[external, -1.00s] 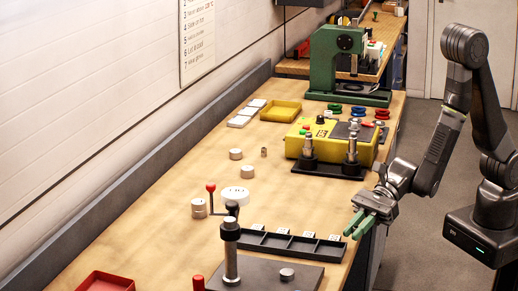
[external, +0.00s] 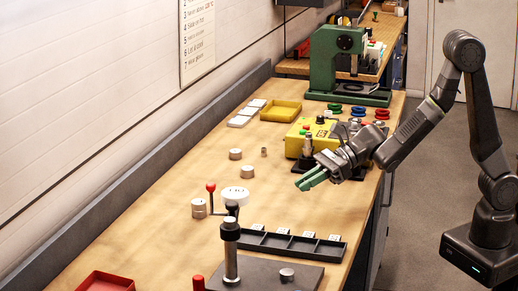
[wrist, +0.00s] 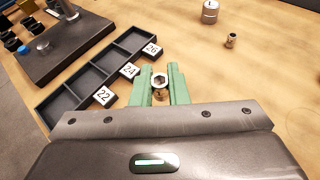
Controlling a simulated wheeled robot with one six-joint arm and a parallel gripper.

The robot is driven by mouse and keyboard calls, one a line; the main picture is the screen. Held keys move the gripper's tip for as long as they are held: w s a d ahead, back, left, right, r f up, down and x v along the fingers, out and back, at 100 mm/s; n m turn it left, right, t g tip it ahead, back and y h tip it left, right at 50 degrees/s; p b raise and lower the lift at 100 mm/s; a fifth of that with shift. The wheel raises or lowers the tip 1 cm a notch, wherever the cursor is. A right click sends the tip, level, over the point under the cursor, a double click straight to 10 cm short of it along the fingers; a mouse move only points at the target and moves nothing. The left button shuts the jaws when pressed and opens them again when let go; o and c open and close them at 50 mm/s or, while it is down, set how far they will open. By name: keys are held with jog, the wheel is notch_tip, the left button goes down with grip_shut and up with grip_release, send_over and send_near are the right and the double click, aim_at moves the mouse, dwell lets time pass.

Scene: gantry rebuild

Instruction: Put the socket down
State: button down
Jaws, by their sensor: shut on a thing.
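My gripper (external: 311,181) is over the bench, pointing left, above the wood between the yellow box and the tray. In the wrist view its green fingers (wrist: 161,92) are shut on a small metal socket (wrist: 159,80) with its open end showing. The socket cannot be made out in the external view. The black compartment tray (external: 272,247) lies on the bench nearer the camera, apart from the gripper. In the wrist view it is to the left of the fingers (wrist: 69,92), with tags 22, 24 and 26 along its side. The compartments in view look empty.
Another small socket (wrist: 231,40) stands on the wood, right of the fingers in the wrist view. Metal cylinders (external: 247,172) stand to the left of my gripper. The yellow box (external: 300,140) is close behind the gripper.

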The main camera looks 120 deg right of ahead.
jog(key=s+d+r+m+h+b, duration=0.2)
jog(key=s+d, duration=0.1)
jog(key=d, duration=0.6)
send_over(300, 202)
notch_tip(300, 202, down, 6)
jog(key=shift+w+r, duration=0.1)
jog(key=shift+r, duration=0.1)
jog(key=shift+h, duration=0.3)
jog(key=shift+f, duration=2.2)
jog(key=shift+f+b, duration=0.2)
jog(key=shift+b, duration=0.25)
jog(key=c, duration=1.4)
grip_release()
jog(key=shift+r, duration=0.15)
